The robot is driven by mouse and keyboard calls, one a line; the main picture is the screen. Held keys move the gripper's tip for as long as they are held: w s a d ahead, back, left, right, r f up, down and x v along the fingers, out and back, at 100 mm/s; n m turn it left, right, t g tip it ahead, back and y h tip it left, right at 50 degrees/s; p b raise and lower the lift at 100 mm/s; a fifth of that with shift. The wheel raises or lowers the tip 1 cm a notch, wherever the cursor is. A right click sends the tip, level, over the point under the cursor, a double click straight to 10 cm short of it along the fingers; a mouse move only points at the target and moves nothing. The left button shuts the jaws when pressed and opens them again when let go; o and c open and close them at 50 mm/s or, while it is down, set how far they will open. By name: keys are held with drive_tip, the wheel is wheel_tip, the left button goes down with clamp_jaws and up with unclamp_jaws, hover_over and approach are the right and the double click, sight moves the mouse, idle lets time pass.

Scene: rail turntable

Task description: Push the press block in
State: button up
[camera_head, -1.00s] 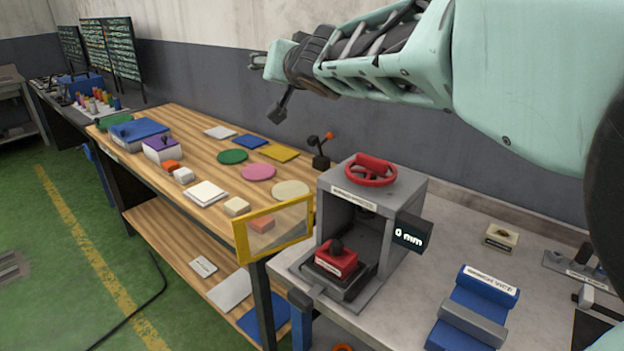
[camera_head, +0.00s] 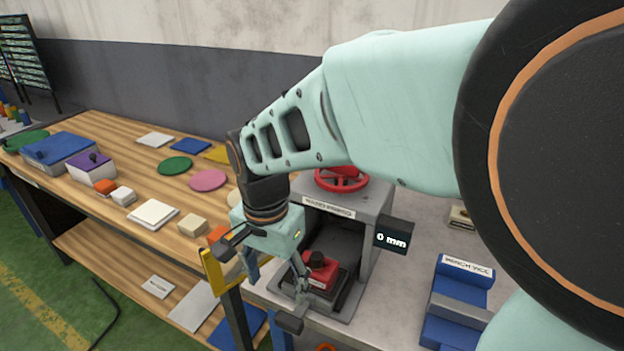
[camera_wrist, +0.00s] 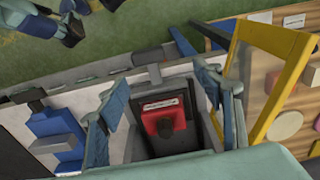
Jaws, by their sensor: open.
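The press block is red with a black knob and a white label (camera_head: 327,276). It sits on a dark sliding plate at the open front of the grey press (camera_head: 372,212), partly inside its mouth. My gripper (camera_head: 268,285) is open and empty, in front of the press and to the left of the block. One finger hangs before the block's front side. In the wrist view the red block (camera_wrist: 148,122) shows between the two spread blue fingers, beyond them, with its knob toward me. I cannot tell whether a finger touches it.
A red handwheel (camera_head: 341,181) tops the press, and a display reading 0 mm (camera_head: 393,238) is on its right. A yellow frame (camera_wrist: 282,85) stands close beside my gripper. A blue vice (camera_head: 462,292) is to the right. A wooden table (camera_head: 120,215) with several coloured pieces is left.

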sight(288, 319)
drive_tip(key=shift+g, duration=0.3)
drive_tip(key=f, duration=0.3)
drive_tip(key=d+f, duration=0.1)
drive_tip(key=f, duration=0.3)
drive_tip(key=d+f+b, duration=0.1)
drive_tip(key=f, duration=0.2)
drive_tip(key=shift+s+f, duration=0.25)
drive_tip(key=shift+s, duration=0.1)
drive_tip(key=shift+a, duration=0.1)
